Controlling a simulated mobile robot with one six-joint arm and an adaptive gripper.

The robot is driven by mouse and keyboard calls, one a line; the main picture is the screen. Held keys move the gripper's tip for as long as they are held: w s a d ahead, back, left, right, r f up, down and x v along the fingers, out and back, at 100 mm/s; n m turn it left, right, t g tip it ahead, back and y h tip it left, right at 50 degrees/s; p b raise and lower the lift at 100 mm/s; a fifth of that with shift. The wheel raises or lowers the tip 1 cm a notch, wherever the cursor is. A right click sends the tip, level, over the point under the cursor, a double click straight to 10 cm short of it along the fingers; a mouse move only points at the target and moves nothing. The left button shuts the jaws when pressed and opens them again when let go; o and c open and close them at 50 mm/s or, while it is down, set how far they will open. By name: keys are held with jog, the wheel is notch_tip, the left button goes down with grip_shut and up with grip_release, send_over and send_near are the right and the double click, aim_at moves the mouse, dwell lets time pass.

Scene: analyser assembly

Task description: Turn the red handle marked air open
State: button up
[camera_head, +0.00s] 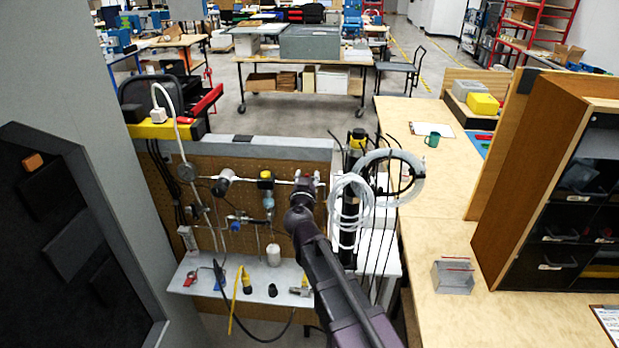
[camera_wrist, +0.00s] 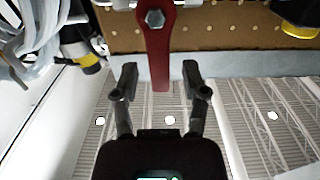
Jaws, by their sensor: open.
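In the wrist view a red handle (camera_wrist: 156,45) hangs straight down from a hex bolt in front of a brown pegboard. No air marking can be read on it. My gripper (camera_wrist: 159,80) is open, its two dark fingers spread on either side of the handle's lower end. A gap shows between the handle and each finger; I cannot tell how far forward the fingertips reach. In the head view my arm covers the gripper, and I cannot make out the handle there.
In the head view the pegboard (camera_head: 163,190) carries pipes and gauges above a white shelf (camera_head: 207,289) with small fittings. Coiled clear tubes (camera_head: 352,217) hang right of my arm. A wooden bench (camera_head: 450,260) stands at right. A yellow-ended part (camera_wrist: 300,28) hangs right in the wrist view.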

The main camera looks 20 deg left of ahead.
jog(key=shift+c, duration=0.2)
grip_shut()
jog(key=shift+d, duration=0.15)
